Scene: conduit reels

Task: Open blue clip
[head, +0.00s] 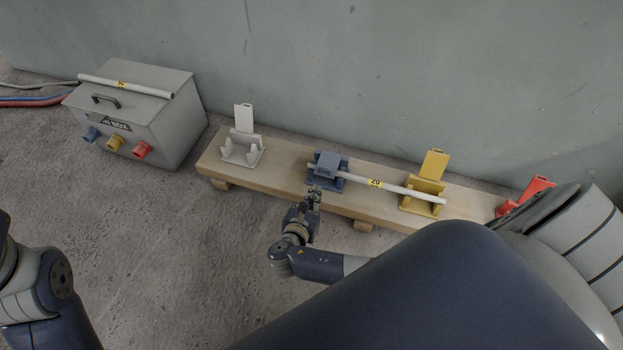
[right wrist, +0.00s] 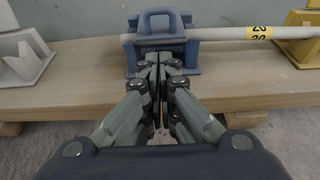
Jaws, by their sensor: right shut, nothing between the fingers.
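The blue clip (head: 327,171) is mounted on the wooden plank, second from the left. Its lid is down over the end of a white conduit rod (head: 393,188) that carries a yellow label. The rod runs right from the blue clip to the yellow clip (head: 425,187). In the right wrist view the blue clip (right wrist: 158,40) shows a raised loop on its lid. My right gripper (head: 313,195) is shut and empty, just in front of the blue clip. In the right wrist view its fingertips (right wrist: 159,60) overlap the clip's front; contact cannot be told. My left gripper is out of view.
The wooden plank (head: 280,170) stands along the grey wall. A white clip (head: 242,148) and a red clip (head: 527,196), both with lids up, are at its ends. A grey box (head: 150,112) with another rod (head: 126,86) on top stands left. The floor in front is clear.

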